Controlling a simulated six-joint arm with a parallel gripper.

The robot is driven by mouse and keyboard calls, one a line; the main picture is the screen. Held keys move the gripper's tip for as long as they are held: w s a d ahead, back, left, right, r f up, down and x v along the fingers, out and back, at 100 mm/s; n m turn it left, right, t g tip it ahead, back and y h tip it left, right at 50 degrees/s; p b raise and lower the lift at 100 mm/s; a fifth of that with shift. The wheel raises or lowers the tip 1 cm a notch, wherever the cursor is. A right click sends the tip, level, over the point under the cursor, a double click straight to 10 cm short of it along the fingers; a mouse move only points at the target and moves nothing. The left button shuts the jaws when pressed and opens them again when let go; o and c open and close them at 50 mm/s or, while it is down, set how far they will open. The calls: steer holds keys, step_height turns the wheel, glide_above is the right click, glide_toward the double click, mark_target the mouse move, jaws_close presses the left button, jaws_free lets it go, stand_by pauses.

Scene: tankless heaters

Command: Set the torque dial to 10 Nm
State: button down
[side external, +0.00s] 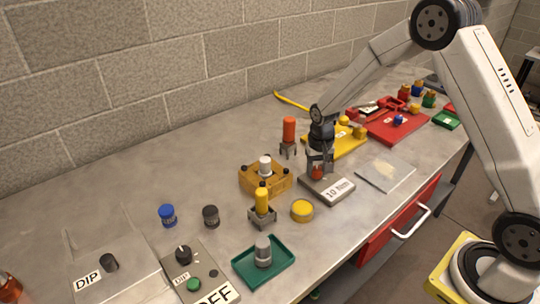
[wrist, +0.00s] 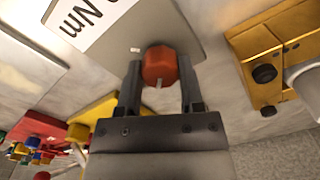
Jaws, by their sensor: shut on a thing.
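The torque dial is a red faceted knob (wrist: 159,64) on a grey plate (side external: 341,197) with a white label reading "10 Nm" (side external: 339,189). My gripper (side external: 317,170) points down over the plate, and its two fingers (wrist: 159,80) are shut on the knob's opposite sides. In the wrist view a white line on the knob points toward the gripper's body. A small white mark (wrist: 135,50) on the plate lies up and left of the knob, so line and mark are not aligned. In the side view the fingers partly hide the knob (side external: 317,173).
An orange-yellow block with a grey-white cylinder (side external: 265,162) stands left of the plate. A yellow round can (side external: 302,210) and a yellow-handled part (side external: 262,200) stand nearby. An orange-handled part (side external: 289,130) stands behind. A light flat sheet (side external: 386,173) lies to the right.

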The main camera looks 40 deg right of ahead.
mark_target(318, 170)
stand_by(0.4)
steer(key=shift+c, duration=1.1)
jaws_free()
steer(key=shift+r, duration=3.95)
steer(key=shift+s, duration=0.15)
steer(key=s+a+n+t, duration=0.1)
steer(key=s+a+n, duration=0.1)
steer(key=s, duration=0.6)
steer(key=s+a+r+n+t, duration=0.1)
steer(key=s+a+n, duration=0.2)
steer(key=s, duration=0.6)
steer(key=shift+a+r+n+t, duration=0.2)
steer(key=shift+a+n+t, duration=0.1)
steer(key=shift+n, duration=0.1)
